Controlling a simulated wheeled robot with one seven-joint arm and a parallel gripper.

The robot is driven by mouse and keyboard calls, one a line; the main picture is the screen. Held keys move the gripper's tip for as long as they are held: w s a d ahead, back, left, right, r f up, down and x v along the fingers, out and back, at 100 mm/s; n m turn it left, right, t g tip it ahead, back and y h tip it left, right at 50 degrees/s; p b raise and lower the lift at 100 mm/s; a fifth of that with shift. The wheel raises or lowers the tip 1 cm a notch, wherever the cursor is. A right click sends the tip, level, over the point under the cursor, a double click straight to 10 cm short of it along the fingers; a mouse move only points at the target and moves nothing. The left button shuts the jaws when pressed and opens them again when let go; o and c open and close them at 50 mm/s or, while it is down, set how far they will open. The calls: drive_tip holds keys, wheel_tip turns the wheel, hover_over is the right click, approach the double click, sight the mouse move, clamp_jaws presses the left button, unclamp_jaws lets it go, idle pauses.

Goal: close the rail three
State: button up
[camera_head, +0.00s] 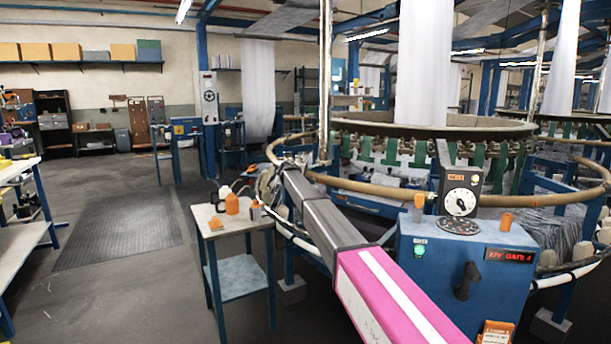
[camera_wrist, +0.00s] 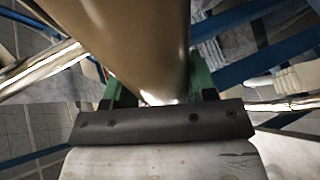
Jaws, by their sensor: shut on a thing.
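A tan tubular rail (camera_head: 400,197) runs around the front of the circular loom (camera_head: 430,130) in the head view. No number on it is readable, so I cannot tell which section is rail three. My arm reaches forward to the rail's left side, and its far end hides my gripper there. In the wrist view, my gripper (camera_wrist: 157,98) is shut on the tan rail (camera_wrist: 140,45), with a green piece at each side of it. The rail fills the upper middle of that view. The grip contact is partly hidden behind the dark plate.
A blue control box (camera_head: 450,275) with a dial and a red display stands at the right front. A small table (camera_head: 225,222) with orange bottles stands left of my arm. A vertical pole (camera_head: 325,80) rises near the rail. The floor at left is open.

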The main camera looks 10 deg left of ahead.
drive_tip(key=o, duration=1.1)
drive_tip(key=shift+s+f, duration=0.15)
drive_tip(key=shift+f, duration=0.65)
drive_tip(key=shift+o, duration=0.8)
drive_tip(key=shift+r, duration=0.15)
drive_tip(key=shift+r, duration=0.15)
drive_tip(key=v, duration=1)
drive_tip(key=shift+s+a+r, duration=0.2)
